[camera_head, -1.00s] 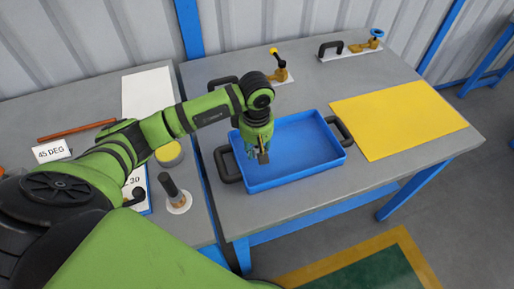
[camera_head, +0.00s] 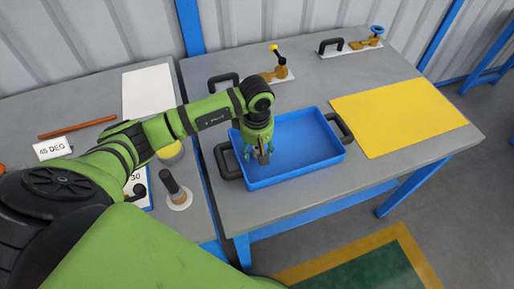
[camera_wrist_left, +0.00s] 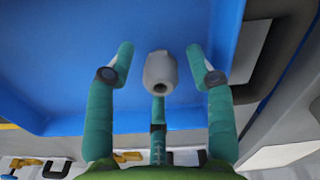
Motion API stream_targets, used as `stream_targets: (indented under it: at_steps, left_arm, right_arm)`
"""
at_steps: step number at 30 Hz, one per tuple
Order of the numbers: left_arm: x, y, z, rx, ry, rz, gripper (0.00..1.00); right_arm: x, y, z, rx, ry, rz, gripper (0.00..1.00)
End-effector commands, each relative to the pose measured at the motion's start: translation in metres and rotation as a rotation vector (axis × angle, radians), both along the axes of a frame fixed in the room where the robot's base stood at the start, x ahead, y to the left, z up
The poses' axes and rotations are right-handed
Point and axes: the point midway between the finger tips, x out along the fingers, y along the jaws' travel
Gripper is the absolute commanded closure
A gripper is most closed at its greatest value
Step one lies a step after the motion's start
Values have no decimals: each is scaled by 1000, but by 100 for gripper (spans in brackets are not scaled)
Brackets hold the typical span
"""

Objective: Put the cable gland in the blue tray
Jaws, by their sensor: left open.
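The blue tray (camera_head: 312,166) sits on the grey table, and my left gripper (camera_head: 257,152) points down over its left part. The cable gland (camera_wrist_left: 160,72), a small grey piece with a dark hole in its end, shows between the fingertips of my left gripper (camera_wrist_left: 164,72) in the left wrist view. The fingers are open, with gaps on both sides of the gland. In the head view the gland (camera_head: 263,157) is a small grey-brown shape by the fingertips. I cannot tell whether it touches the tray floor. My right gripper is out of view.
A yellow sheet (camera_head: 398,118) lies right of the tray. Two toggle clamps (camera_head: 277,70) (camera_head: 372,40) stand at the back. On the left table are a white sheet (camera_head: 148,92), a dark-handled upright piece (camera_head: 174,190) and a 45 DEG sign (camera_head: 52,149).

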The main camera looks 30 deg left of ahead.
Motion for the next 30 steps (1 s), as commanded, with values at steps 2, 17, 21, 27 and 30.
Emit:
stream_targets:
  at_steps: [2,17,21,27,30]
  left_arm:
    - [1,0,6,-1,-2,0,46]
    - [-1,0,102,1,-6,0,46]
    - [-1,0,117,0,-2,0,46]
    - [-2,0,123,0,0,0,46]
    - [-2,0,123,0,0,0,46]
  right_arm:
    - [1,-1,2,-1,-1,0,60]
    - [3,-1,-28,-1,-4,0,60]
    - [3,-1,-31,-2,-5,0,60]
    - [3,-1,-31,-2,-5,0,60]
    - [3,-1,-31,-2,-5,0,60]
